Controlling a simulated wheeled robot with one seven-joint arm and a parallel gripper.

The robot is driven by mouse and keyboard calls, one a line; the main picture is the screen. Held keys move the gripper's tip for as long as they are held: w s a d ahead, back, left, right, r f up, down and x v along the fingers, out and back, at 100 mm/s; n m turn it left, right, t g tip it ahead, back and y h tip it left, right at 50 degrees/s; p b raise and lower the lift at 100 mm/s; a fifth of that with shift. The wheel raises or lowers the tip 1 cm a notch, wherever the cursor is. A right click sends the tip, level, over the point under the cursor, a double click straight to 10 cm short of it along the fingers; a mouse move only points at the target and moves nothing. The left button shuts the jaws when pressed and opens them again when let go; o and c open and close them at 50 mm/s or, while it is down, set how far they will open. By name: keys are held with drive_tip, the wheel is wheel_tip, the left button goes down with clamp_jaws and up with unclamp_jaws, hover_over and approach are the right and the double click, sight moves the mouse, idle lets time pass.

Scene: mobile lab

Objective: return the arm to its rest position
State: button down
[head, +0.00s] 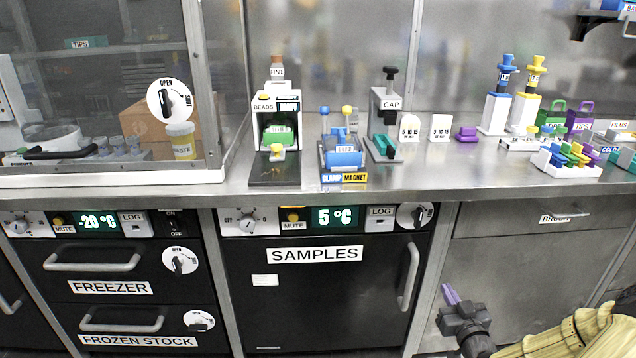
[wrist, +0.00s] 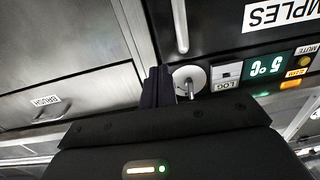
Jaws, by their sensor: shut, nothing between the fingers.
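My gripper (head: 450,294) is at the lower right of the head view, in front of the steel drawer front and to the right of the black SAMPLES fridge door. Its purple fingertips point up and to the left, and the wrist and pale yellow arm run off to the lower right. In the wrist view my gripper (wrist: 158,86) shows as dark fingers closed together, with nothing between them. Behind them are the fridge's round white dial (wrist: 189,80) and a steel drawer front. No contact with them is visible.
The steel bench (head: 450,178) runs above the gripper, with a bead stand, a magnet rack, pipettes (head: 496,100) and coloured tube racks on it. The SAMPLES door handle (head: 408,277) and BRUSH drawer handle (head: 567,213) stick out nearby. The freezer (head: 110,262) is further left.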

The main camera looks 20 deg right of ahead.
drive_tip(key=w+a+n+g+y+p, duration=0.35)
drive_tip(key=a+g, duration=0.45)
drive_tip(key=a, duration=0.7)
drive_tip(key=s+a+r+m+g+p, duration=0.1)
drive_tip(key=s+a+r+g, duration=0.2)
drive_tip(key=s+a+r, duration=0.45)
drive_tip(key=s+a+r+g+p, duration=0.2)
drive_tip(key=s+a+r+g, duration=0.25)
drive_tip(key=a, duration=0.55)
wheel_tip(320, 180, up, 37)
drive_tip(key=s+p, duration=0.1)
drive_tip(key=p, duration=3.6)
drive_tip(key=shift+r+p, duration=0.15)
drive_tip(key=shift+p, duration=0.15)
drive_tip(key=shift+t, duration=0.25)
drive_tip(key=shift+d, duration=0.1)
